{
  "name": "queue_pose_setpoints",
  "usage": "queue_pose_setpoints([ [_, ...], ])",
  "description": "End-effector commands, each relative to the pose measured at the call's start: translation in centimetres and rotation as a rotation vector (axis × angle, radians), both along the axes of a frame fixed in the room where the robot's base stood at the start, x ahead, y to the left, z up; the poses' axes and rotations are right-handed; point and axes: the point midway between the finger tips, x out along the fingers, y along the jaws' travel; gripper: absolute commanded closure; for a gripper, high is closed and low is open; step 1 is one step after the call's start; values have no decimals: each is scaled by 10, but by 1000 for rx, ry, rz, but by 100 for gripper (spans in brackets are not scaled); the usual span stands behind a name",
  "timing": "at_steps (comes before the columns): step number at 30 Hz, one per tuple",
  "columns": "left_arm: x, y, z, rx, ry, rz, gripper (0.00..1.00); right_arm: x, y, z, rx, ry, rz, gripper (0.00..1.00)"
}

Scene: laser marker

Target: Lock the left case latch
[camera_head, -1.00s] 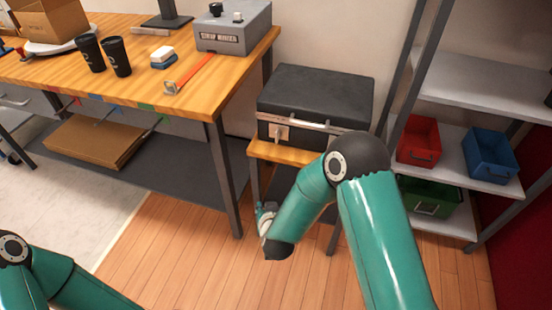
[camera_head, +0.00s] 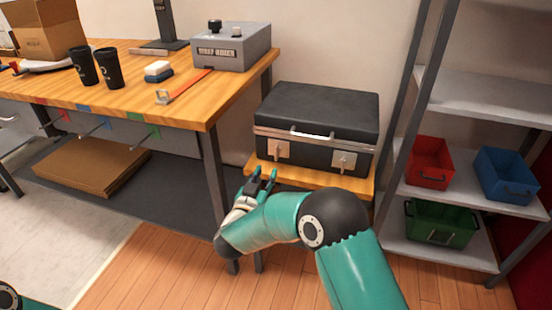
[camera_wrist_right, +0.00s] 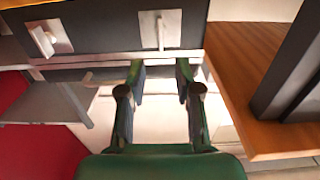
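A black case (camera_head: 316,118) with a closed lid and a metal front handle stands on a small wooden stand (camera_head: 252,170). Its left latch (camera_head: 276,151) is a metal plate on the front; it also shows in the right wrist view (camera_wrist_right: 158,30). The right latch (camera_head: 343,161) appears in the right wrist view (camera_wrist_right: 48,36) too, with a part sticking out. My right gripper (camera_head: 263,172) is open and empty, just in front of and below the left latch. In the right wrist view its fingers (camera_wrist_right: 160,66) point at the left latch, apparently without touching. My left gripper is out of view.
A workbench (camera_head: 130,98) stands left of the case, its leg (camera_head: 214,178) close to my right gripper. A shelf unit (camera_head: 455,190) with red (camera_head: 430,160), blue (camera_head: 505,173) and green (camera_head: 438,222) bins stands to the right. Floor in front is clear.

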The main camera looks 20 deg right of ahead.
Motion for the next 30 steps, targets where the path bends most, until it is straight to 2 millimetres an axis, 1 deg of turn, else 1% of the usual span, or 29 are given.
queue_pose_setpoints([
  [1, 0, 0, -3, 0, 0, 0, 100, 9, -8, -2, -1, -1, -5, 67],
  [6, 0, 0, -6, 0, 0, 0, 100, 39, -27, -2, 2, -1, -3, 67],
  [12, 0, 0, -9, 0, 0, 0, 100, 64, -43, -2, -1, 1, -1, 67],
  [18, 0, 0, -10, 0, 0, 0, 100, 74, -50, -1, -1, 1, 0, 67],
  [26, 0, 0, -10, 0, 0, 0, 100, 75, -51, -1, -1, 2, 1, 67],
  [27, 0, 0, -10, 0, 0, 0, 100, 74, -51, -1, -1, 2, 1, 70],
  [29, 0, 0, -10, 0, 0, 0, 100, 74, -51, 0, 0, 1, 0, 80],
  [30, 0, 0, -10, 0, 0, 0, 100, 74, -51, 0, 0, 1, 0, 87],
])
